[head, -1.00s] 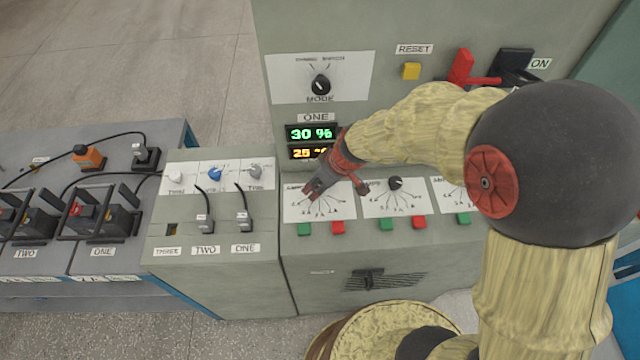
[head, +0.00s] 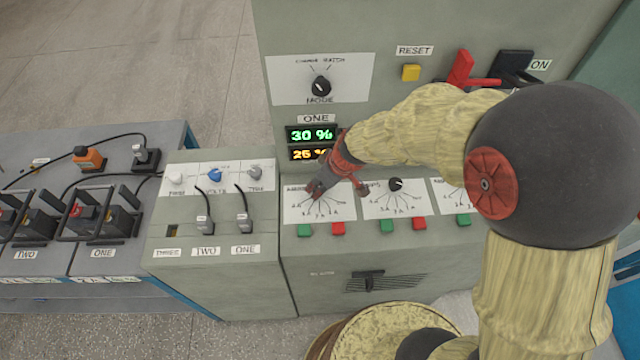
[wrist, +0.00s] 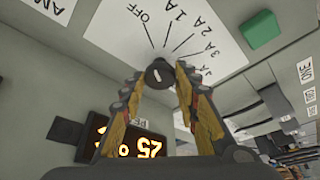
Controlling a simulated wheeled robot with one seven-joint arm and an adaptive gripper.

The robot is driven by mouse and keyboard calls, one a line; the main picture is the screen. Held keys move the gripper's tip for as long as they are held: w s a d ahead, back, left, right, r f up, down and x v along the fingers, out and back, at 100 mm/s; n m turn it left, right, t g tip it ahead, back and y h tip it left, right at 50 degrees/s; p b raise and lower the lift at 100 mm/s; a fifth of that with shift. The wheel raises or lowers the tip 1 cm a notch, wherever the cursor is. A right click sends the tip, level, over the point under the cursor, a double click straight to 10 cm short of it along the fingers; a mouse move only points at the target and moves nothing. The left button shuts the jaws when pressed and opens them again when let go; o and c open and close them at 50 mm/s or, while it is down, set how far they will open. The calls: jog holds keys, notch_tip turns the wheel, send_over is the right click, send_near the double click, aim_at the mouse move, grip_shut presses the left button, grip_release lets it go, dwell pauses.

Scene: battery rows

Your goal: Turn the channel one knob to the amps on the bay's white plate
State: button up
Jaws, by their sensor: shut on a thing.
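The channel one knob (wrist: 159,75) is a small dark round knob with a light pointer mark, on a white dial plate (wrist: 185,20) with printed marks OFF, 1A, 2A, 3A and more partly hidden. My gripper (wrist: 160,72) has its two fingers around this knob, shut on it. In the head view my gripper (head: 318,188) covers the knob at the leftmost dial plate (head: 292,214), below the display marked ONE (head: 311,134). I cannot tell exactly which mark the pointer faces. The bay's white plate with the amps cannot be read in these frames.
A second dial knob (head: 395,184) stands to the right. Green (head: 305,230) and red (head: 338,228) buttons sit just below the dials. A mode knob (head: 320,86) is above. Left are plugged cables on a lower panel (head: 222,215) and batteries in holders (head: 95,215).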

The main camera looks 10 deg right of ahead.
jog(key=shift+r+m+p, duration=0.1)
jog(key=shift+m+p, duration=0.2)
jog(key=shift+p, duration=0.25)
jog(key=m+p, duration=0.2)
jog(key=p, duration=0.1)
jog(key=shift+s+a+r+t+h+p, duration=0.1)
jog(key=shift+r+t+h+p, duration=0.05)
jog(key=shift+t+h+p, duration=0.2)
jog(key=m+h+p, duration=0.1)
jog(key=m+p, duration=0.1)
jog(key=p, duration=0.3)
jog(key=m+p, duration=0.2)
jog(key=p, duration=0.4)
jog(key=shift+a+r+t+h, duration=0.1)
jog(key=shift+r+t+h, duration=0.05)
jog(key=shift+t+h, duration=0.15)
jog(key=m+h+p, duration=0.1)
jog(key=m+p, duration=0.2)
jog(key=p, duration=0.4)
jog(key=shift+p, duration=0.35)
jog(key=m+p, duration=0.1)
jog(key=m+h+p, duration=0.1)
jog(key=p, duration=0.1)
jog(key=shift+a+f, duration=0.1)
jog(key=shift+f, duration=0.2)
jog(key=o, duration=1.1)
jog(key=shift+f, duration=0.1)
jog(key=shift+o, duration=0.2)
